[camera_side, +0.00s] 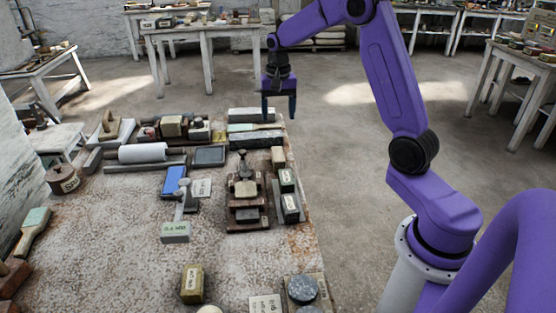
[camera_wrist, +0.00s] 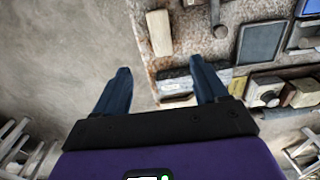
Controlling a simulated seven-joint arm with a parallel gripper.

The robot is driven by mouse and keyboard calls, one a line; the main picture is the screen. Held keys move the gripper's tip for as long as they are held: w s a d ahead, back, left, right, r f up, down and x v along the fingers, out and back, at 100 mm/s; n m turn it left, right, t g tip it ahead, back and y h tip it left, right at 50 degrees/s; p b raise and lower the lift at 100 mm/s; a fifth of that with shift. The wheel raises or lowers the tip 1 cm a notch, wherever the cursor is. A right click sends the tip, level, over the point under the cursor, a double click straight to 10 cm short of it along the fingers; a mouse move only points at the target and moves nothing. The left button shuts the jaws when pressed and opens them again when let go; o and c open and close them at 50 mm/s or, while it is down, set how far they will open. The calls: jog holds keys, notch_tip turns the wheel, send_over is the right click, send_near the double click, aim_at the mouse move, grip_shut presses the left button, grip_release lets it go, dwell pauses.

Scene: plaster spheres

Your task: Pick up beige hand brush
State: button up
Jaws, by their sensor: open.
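My gripper (camera_side: 279,108) points down with its two dark blue fingers apart and nothing between them. It is above the far right corner of the stone-topped table (camera_side: 120,245). In the wrist view my gripper (camera_wrist: 160,68) straddles the table edge, one finger over the floor. A slim brush-like thing, pale green and beige (camera_side: 254,127), lies among grey blocks just below and left of the fingers. Another brush with a pale green block and beige handle (camera_side: 33,228) lies at the table's left edge. I cannot tell for certain which is the beige hand brush.
Grey blocks (camera_side: 252,114) and a dark block (camera_side: 256,139) flank the slim thing. A white roller (camera_side: 142,152), a dark tray (camera_side: 209,156), a blue box (camera_side: 174,180) and several labelled blocks crowd the table. Open floor (camera_side: 345,160) lies to the right.

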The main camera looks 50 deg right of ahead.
aim_at(278, 153)
notch_tip(278, 153, down, 16)
jog(key=shift+w+r, duration=0.1)
jog(key=shift+r, duration=0.1)
dwell(0.4)
jog(key=c, duration=1.1)
jog(key=shift+r, duration=0.1)
